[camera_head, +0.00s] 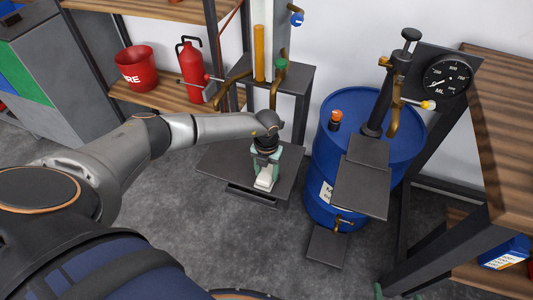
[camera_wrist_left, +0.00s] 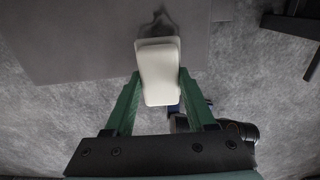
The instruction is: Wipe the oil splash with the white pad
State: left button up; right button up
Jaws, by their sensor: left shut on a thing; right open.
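My left gripper (camera_head: 265,165) is shut on the white pad (camera_head: 265,178) and holds it over a low dark plate (camera_head: 222,165). In the left wrist view the pad (camera_wrist_left: 158,75) sits between the green fingers, near the plate's (camera_wrist_left: 90,45) edge. A thin dark outline (camera_wrist_left: 178,18) on the plate just beyond the pad looks like the oil splash, partly hidden by the pad. I cannot make out the splash in the head view. Only a small green tip of my right gripper (camera_head: 379,290) shows at the bottom edge of the head view.
A blue drum (camera_head: 318,170) with a pump, a dark tray and a round gauge (camera_head: 447,77) stands right of the plate. A red extinguisher (camera_head: 191,70) and a red bucket (camera_head: 135,68) stand on a wooden shelf behind. A wooden bench (camera_head: 500,130) is at right.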

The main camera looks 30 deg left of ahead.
pick_arm(q)
notch_tip(320, 180, up, 3)
jog(key=shift+w+a+f+p, duration=0.1)
jog(key=shift+w+p, duration=0.05)
jog(key=shift+p, duration=0.7)
jog(key=shift+a, duration=0.1)
